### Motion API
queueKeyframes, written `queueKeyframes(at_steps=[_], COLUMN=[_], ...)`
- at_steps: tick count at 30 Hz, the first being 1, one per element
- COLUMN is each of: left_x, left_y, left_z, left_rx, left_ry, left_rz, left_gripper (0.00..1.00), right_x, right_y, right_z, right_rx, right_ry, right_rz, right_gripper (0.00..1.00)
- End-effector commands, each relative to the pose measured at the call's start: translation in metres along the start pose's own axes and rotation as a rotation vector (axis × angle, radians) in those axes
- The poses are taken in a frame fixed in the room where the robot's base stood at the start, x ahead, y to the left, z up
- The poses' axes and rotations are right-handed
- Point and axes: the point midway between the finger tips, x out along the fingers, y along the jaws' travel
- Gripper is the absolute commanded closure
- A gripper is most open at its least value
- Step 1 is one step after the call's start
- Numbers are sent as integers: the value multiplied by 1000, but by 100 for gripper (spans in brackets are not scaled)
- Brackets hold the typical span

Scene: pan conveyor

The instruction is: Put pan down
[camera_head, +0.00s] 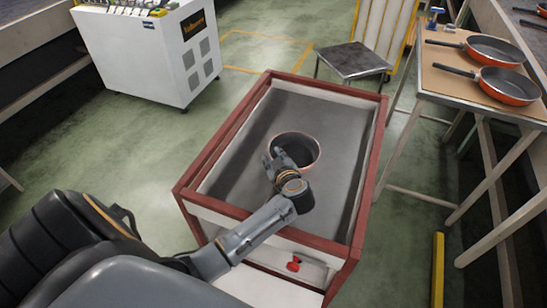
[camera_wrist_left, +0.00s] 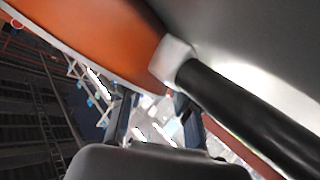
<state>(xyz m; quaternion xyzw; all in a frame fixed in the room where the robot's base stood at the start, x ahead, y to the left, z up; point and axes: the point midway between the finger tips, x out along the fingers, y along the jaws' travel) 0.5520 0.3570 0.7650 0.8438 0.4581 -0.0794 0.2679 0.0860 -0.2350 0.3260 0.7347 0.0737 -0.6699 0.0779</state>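The pan (camera_head: 300,142), dark inside with a thin orange rim, is in or just above the red-framed cart (camera_head: 190,202); contact with its grey floor cannot be told. My left gripper (camera_head: 279,158) is at the pan's lower left side and covers the handle in the head view. In the left wrist view, the pan's orange wall (camera_wrist_left: 95,38) fills the top, and its black handle (camera_wrist_left: 245,112) runs to the lower right. The left gripper's fingers (camera_wrist_left: 158,115) are spread, with background between them; the handle passes beside the right finger. My right gripper is out of view.
Two orange pans (camera_head: 508,86) lie on a table (camera_head: 460,84) at the right. A low stool (camera_head: 352,60) stands behind the cart. A white cabinet (camera_head: 150,55) stands back left. A yellow post (camera_head: 438,265) is at the lower right. The cart floor around the pan is clear.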

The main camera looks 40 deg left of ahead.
Motion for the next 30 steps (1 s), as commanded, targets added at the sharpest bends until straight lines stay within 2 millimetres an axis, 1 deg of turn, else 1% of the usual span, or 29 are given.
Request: queueKeyframes(at_steps=[2, 5, 12, 15, 18, 21, 24, 30], left_x=[-5, -19, -71, -90, -105, -115, -120, -121], left_y=[1, 1, 0, 1, 1, 0, 0, 0], left_z=[-1, 0, 0, 0, 0, 0, -1, -1], left_rx=[0, -1, -3, -2, -2, 0, 0, 0], left_ry=[-1, -2, -4, -3, -1, -2, 1, 1], left_rz=[2, 3, 1, 1, 1, 1, 0, 0], left_gripper=[70, 70, 70, 70, 70, 70, 70, 70], right_x=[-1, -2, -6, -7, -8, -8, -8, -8], right_y=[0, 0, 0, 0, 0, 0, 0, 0], right_z=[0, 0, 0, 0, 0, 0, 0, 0], right_rx=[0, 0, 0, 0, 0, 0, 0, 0], right_ry=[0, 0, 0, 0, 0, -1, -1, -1], right_rz=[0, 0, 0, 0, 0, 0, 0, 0], right_gripper=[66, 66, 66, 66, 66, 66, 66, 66])
